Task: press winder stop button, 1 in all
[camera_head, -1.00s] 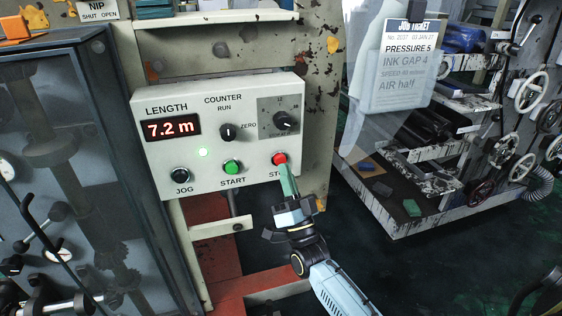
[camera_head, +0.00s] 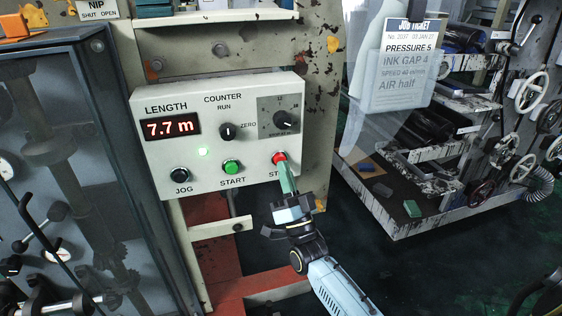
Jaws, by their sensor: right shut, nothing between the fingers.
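The winder control panel (camera_head: 205,180) is a cream box on a worn frame. Its red stop button (camera_head: 279,158) is at the lower right, with its label partly hidden by my right gripper. My right gripper (camera_head: 284,172) is shut and empty, with its green fingertips pointing up just below the red button. I cannot tell whether the tips touch it. The length display (camera_head: 171,128) reads 7.7 m, and a green lamp (camera_head: 204,153) is lit. My left gripper is not in view.
The panel also has a green start button (camera_head: 231,167), a black jog button (camera_head: 181,175), a counter knob (camera_head: 228,132) and another dial (camera_head: 284,119). A job ticket (camera_head: 409,60) hangs to the right in a clear sleeve. A cart (camera_head: 400,228) with rollers stands behind it.

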